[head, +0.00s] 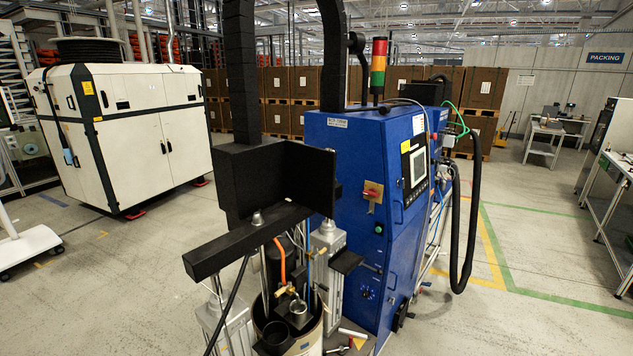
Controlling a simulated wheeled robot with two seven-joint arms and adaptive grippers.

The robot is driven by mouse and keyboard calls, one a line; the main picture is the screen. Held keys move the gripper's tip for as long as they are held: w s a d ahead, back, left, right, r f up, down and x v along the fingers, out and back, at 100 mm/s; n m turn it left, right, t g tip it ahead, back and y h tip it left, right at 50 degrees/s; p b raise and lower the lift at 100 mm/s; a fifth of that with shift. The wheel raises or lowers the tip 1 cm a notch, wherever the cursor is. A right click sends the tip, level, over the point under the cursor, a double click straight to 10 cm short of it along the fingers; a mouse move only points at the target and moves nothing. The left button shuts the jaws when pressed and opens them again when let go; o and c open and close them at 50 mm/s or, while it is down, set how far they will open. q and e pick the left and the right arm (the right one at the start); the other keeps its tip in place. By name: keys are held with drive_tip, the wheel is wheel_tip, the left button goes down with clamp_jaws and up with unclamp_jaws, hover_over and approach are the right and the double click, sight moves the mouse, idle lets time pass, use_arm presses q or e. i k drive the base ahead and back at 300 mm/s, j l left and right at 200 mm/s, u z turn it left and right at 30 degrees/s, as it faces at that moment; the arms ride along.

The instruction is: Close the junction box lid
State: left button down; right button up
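A black box (240,182) sits on the drum pump in the middle of the head view, above a black crossbar (245,240). A flat black panel (308,180) stands upright at its right side, like a lid swung open; I cannot tell for certain that this is the junction box and its lid. The inside of the box and any hinge are too dark to make out. Neither of my grippers is in view.
A blue control cabinet (345,170) stands right behind the black panel. An open drum (305,345) with hoses and fittings is below the crossbar. A white cabinet (165,130) stands at left. Clear floor (530,260) lies at right.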

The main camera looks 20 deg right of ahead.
sight(311, 171)
drive_tip(key=k+l+u, duration=0.15)
drive_tip(key=l, duration=0.3)
drive_tip(key=l+u, duration=0.1)
drive_tip(key=l, duration=0.3)
drive_tip(key=k+l+u, duration=0.15)
drive_tip(key=l, duration=0.25)
drive_tip(key=k+l+u, duration=0.1)
drive_tip(key=l+u, duration=0.2)
drive_tip(key=l, duration=0.8)
drive_tip(key=i+l+u, duration=0.15)
drive_tip(key=l, duration=0.4)
drive_tip(key=l+u, duration=0.15)
drive_tip(key=l, duration=0.4)
drive_tip(key=i+l+u, duration=0.1)
drive_tip(key=l, duration=0.2)
drive_tip(key=i+l+u, duration=0.1)
drive_tip(key=l, duration=0.15)
drive_tip(key=i+l+u, duration=0.1)
drive_tip(key=l, duration=0.2)
